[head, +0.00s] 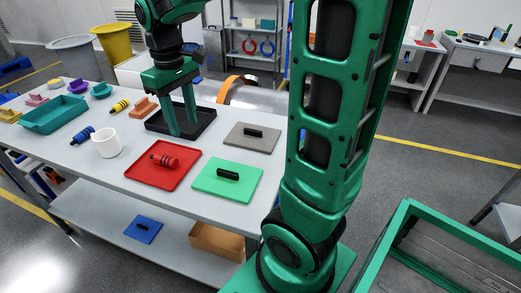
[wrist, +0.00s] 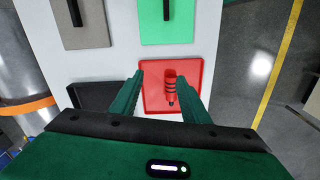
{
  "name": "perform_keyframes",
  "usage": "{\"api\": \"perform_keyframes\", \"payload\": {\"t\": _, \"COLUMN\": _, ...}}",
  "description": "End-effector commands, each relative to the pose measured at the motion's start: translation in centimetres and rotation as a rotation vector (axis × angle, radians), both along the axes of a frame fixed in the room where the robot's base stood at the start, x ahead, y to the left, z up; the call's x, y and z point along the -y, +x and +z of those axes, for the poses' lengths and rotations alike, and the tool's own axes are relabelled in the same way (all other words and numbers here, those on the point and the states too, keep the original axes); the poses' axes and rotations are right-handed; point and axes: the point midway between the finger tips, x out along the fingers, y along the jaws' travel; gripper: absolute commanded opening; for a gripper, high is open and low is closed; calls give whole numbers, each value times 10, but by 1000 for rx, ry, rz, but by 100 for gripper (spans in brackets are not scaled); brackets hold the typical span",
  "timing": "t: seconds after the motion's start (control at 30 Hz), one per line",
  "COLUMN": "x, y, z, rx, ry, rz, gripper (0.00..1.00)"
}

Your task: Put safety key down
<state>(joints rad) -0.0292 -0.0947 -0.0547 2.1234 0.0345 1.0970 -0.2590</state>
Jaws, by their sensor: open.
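A red ribbed cylindrical piece (head: 164,160) with a dark end lies on a red tray (head: 150,181); it may be the safety key, but I cannot tell for sure. My gripper (head: 182,128) points down with its two green fingers apart and nothing between them. In the head view it hangs over the black tray (head: 206,112), behind and right of the red piece. In the wrist view the red piece (wrist: 170,88) shows beyond the fingertips, apart from them.
A green plate (head: 216,190) and a grey plate (head: 238,143) each bear a black bar. A white mug (head: 106,144), a blue ribbed piece (head: 82,135), a yellow ribbed piece (head: 119,106) and a teal tray (head: 52,116) stand left. Bare table shows between the plates.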

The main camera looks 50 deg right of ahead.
Motion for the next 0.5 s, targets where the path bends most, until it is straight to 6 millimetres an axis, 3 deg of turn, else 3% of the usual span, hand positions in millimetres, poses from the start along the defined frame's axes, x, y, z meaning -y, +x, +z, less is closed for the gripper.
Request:
{"api": "perform_keyframes", "payload": {"t": 0.1, "x": 39, "y": -51, "z": -4, "rx": 4, "ry": -5, "rz": -181, "gripper": 42}}
{"api": "perform_keyframes", "payload": {"t": 0.2, "x": 64, "y": -95, "z": -11, "rx": 2, "ry": -4, "rz": -332, "gripper": 42}}
{"api": "perform_keyframes", "payload": {"t": 0.4, "x": 92, "y": -175, "z": -33, "rx": 0, "ry": 6, "rz": -596, "gripper": 42}}
{"api": "perform_keyframes", "payload": {"t": 0.5, "x": 96, "y": -201, "z": -43, "rx": -2, "ry": 12, "rz": -684, "gripper": 42}}
